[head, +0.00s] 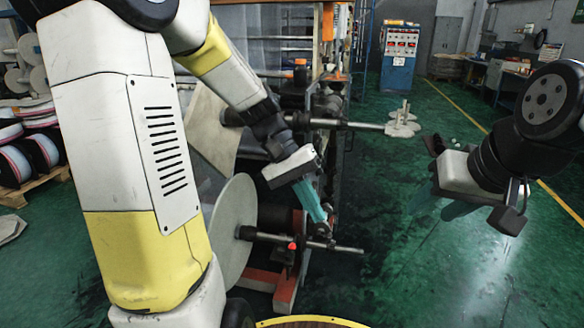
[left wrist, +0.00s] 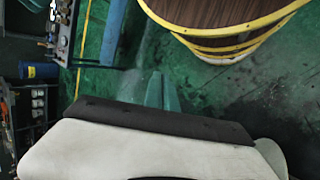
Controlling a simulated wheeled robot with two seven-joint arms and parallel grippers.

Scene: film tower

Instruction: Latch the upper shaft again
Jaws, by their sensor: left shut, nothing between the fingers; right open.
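The upper shaft (head: 350,125) is a grey bar that sticks out to the right from the tower (head: 300,75), with a pale, flat, lobed piece (head: 402,125) near its free end. Its latch is not clearly visible; my left arm and dark parts cover the shaft's inner end. The lower shaft (head: 335,247) runs below it, with a red knob (head: 292,246) near its holder. My left gripper (head: 318,212) is shut and empty, pointing down between the shafts, just above the lower one in the picture. Its teal fingers also show in the left wrist view (left wrist: 155,92). My right gripper (head: 440,205) is open and empty, right of both shafts.
A large pale disc (head: 236,225) stands at the lower shaft's left end. A blue control cabinet (head: 400,58) stands at the back. Reels on a pallet (head: 40,180) are at the far left.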

